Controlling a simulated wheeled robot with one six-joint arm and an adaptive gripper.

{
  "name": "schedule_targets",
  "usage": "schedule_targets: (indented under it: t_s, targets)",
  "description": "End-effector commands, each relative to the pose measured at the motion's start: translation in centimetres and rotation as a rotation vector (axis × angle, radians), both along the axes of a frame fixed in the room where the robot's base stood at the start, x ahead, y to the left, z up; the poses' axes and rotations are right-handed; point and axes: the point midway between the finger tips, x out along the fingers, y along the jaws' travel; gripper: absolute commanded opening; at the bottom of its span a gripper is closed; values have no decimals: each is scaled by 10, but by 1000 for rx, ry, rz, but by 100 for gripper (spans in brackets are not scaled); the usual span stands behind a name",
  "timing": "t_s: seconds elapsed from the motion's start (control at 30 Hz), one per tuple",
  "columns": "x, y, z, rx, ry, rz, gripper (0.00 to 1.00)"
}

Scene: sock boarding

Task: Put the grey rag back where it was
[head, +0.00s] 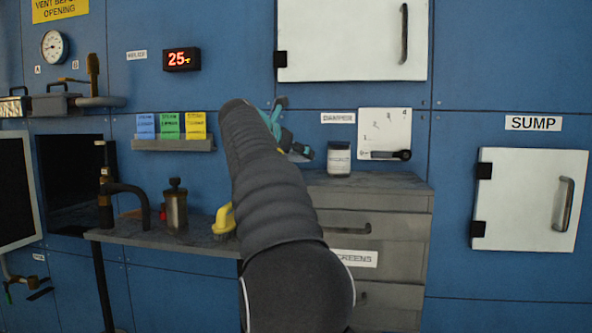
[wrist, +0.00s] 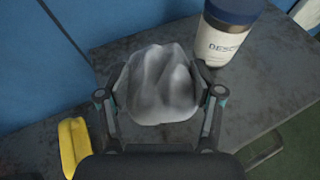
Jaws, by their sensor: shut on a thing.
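The grey rag (wrist: 160,88) is a crumpled, pale-marked cloth in the wrist view. My gripper (wrist: 161,76) is shut on it, with one finger on each side. The rag is over the dark cabinet top (wrist: 262,85), left of a white jar with a blue lid (wrist: 222,38). I cannot tell whether the rag touches the surface. In the head view my gripper (head: 284,132) is beyond my arm, left of the jar (head: 339,160), above the grey drawer cabinet (head: 385,188). The rag is hidden there.
A yellow-handled brush (head: 224,221) lies on the lower shelf (head: 140,230) left of my arm; its yellow part (wrist: 73,145) shows in the wrist view. An oil can (head: 176,208) stands further left. A blue wall (head: 465,60) is close behind the cabinet.

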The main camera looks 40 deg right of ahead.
Motion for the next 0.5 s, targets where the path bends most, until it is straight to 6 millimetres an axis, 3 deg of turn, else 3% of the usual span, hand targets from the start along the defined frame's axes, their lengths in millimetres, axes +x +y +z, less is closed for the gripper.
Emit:
schedule_targets:
  t_s: [0.33, 0.5]
  targets:
    - [0, -1, -35, -1, 2, -1, 32]
    - [0, -1, -41, -2, -1, -2, 32]
